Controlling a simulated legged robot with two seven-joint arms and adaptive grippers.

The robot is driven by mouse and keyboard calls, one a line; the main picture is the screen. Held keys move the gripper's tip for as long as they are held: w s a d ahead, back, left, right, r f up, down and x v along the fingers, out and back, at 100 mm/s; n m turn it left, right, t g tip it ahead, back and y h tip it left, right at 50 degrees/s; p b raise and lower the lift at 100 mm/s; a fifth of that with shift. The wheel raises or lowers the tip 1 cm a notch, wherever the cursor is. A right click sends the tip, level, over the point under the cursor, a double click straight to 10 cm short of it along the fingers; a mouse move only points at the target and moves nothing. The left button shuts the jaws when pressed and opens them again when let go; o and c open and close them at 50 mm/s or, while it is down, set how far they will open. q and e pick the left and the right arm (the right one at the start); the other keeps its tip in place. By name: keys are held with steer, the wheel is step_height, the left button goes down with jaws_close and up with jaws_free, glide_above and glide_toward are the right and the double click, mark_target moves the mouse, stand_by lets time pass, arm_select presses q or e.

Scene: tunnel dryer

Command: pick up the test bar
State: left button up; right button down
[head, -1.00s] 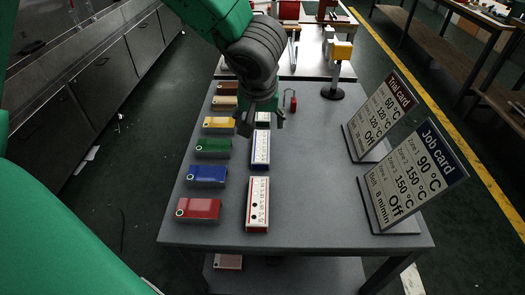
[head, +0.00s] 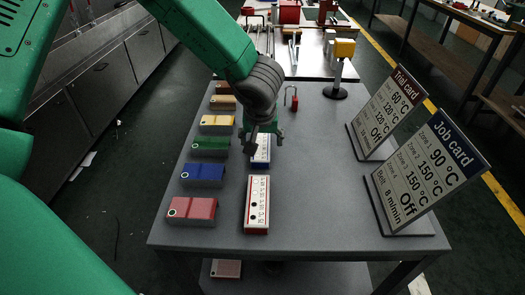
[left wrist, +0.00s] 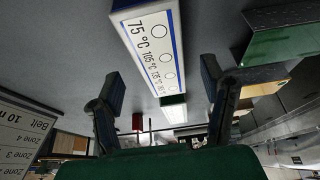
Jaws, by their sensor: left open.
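A white test bar with a blue edge (head: 261,157) lies on the grey table, its far part hidden by my left gripper (head: 263,141). In the left wrist view this blue-edged bar (left wrist: 147,45) shows 75 °C and further values beside round spots. A white bar with a red edge (head: 257,205) lies nearer the front. Another white bar with a green end (left wrist: 174,113) shows beyond the blue-edged one in the wrist view. My left gripper is open and empty, pointing down above the blue-edged bar, with its fingers (left wrist: 163,86) apart. My right gripper is not in view.
Coloured blocks line the table's left side, among them red (head: 192,210), blue (head: 202,174), green (head: 211,146) and yellow (head: 217,123). A Job card (head: 430,170) and a Trial card (head: 388,112) stand at right. A small red hook-topped object (head: 294,102) stands behind the gripper.

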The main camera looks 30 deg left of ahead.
mark_target(261, 143)
arm_select(q)
steer(key=x, duration=0.3)
steer(key=shift+a+b, duration=0.2)
steer(key=shift+b, duration=0.15)
steer(key=shift+r, duration=0.1)
steer(key=shift+c, duration=1)
steer(key=shift+d, duration=0.2)
steer(key=c, duration=1.1)
steer(key=shift+c, duration=0.2)
